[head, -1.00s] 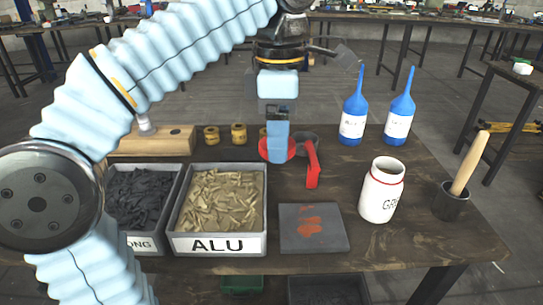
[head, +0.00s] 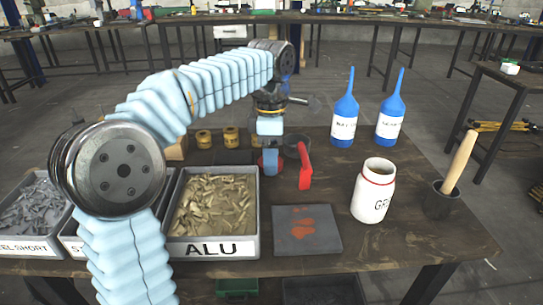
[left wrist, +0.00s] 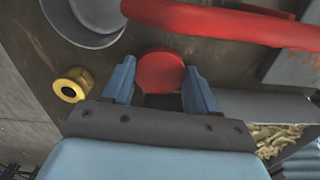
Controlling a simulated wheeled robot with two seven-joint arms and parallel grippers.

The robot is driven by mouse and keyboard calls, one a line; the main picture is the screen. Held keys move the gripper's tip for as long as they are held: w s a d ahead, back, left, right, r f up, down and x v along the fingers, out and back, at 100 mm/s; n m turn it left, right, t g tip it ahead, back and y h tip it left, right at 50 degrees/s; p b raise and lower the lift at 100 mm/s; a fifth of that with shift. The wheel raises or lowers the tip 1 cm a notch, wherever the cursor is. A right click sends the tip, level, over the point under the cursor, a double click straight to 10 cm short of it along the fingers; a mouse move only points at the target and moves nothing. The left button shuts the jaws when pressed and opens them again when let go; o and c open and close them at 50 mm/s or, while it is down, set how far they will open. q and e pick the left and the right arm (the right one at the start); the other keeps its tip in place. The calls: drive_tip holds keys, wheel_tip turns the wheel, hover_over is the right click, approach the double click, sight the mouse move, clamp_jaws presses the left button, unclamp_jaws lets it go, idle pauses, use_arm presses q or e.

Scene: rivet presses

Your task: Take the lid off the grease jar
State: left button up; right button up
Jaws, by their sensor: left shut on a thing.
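The white grease jar (head: 374,195) stands upright at the right of the table, with a red band round its neck. Its top is open and brown shows inside. My left gripper (head: 270,163) is low over the table's far middle, well to the left of the jar. It is shut on the round red lid (head: 262,164), which shows between the two fingers in the left wrist view (left wrist: 161,70). The fingers partly hide the lid in the head view. I cannot tell whether the lid touches the table. My right gripper is not in view.
A red handle (head: 305,168) and a grey round dish (head: 296,142) are close right of the gripper. Yellow rolls (head: 231,136) stand left. A grey pad (head: 307,230), ALU bin (head: 212,248), blue bottles (head: 345,120) and brush pot (head: 440,200) surround the clear middle.

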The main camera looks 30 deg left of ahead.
use_arm(q)
drive_tip(key=shift+f, duration=0.1)
drive_tip(key=shift+f, duration=0.15)
drive_tip(key=o, duration=1.2)
drive_tip(key=shift+c, duration=0.2)
wheel_tip(320, 180, up, 12)
drive_tip(key=shift+r+p, duration=0.2)
drive_tip(key=shift+p, duration=0.15)
